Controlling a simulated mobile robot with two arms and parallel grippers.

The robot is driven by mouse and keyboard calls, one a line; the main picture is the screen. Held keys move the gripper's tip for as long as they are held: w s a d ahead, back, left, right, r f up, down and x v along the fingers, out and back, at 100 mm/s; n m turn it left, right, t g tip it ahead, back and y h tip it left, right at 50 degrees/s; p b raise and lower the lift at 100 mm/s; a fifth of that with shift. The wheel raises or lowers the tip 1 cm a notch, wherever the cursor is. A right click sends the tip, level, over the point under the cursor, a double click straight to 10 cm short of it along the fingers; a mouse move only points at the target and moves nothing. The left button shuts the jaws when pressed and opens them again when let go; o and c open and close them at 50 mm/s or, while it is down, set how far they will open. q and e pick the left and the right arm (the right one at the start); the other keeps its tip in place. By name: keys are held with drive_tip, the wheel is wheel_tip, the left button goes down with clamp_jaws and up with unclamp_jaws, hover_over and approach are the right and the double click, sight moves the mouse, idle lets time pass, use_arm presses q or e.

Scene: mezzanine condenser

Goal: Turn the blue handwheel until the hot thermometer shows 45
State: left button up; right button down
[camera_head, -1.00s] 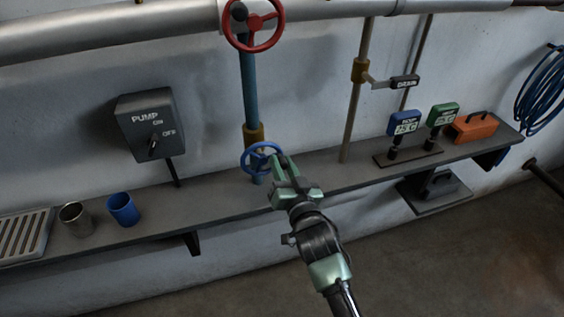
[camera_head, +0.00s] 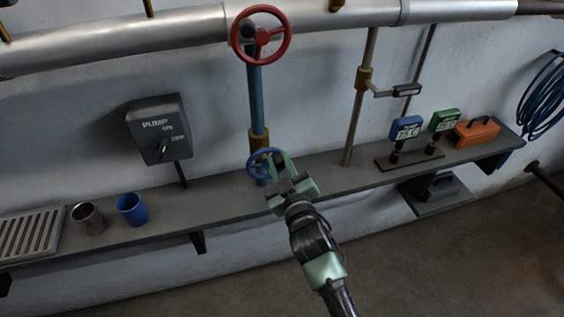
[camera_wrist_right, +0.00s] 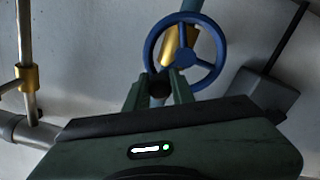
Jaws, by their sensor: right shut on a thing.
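The blue handwheel (camera_head: 262,163) sits at the lower end of a blue vertical pipe, just above the shelf. My right gripper (camera_head: 279,160) is shut on its rim; the right wrist view shows the wheel (camera_wrist_right: 187,58) with the fingers (camera_wrist_right: 160,88) at its lower-left rim. Two small digital thermometers stand on a dark base to the right: one blue (camera_head: 406,128), one green (camera_head: 445,121). The blue one appears to read about 25 C; the green one's reading and both labels are too small to read surely. My left gripper is out of view.
A red handwheel (camera_head: 261,34) is above on the same pipe. A pump switch box (camera_head: 160,130) hangs left. A metal cup (camera_head: 88,219) and blue cup (camera_head: 132,209) stand on the shelf (camera_head: 225,205). An orange toolbox (camera_head: 477,132) stands right.

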drive_tip(key=shift+a+r+n, duration=0.1)
drive_tip(key=shift+a+n, duration=0.05)
drive_tip(key=shift+n, duration=0.35)
drive_tip(key=c, duration=1.2)
unclamp_jaws()
drive_tip(key=b+v, duration=0.1)
drive_tip(key=v, duration=0.5)
drive_tip(key=shift+s, duration=0.4)
drive_tip(key=shift+s+d, duration=0.25)
drive_tip(key=shift+s, duration=0.25)
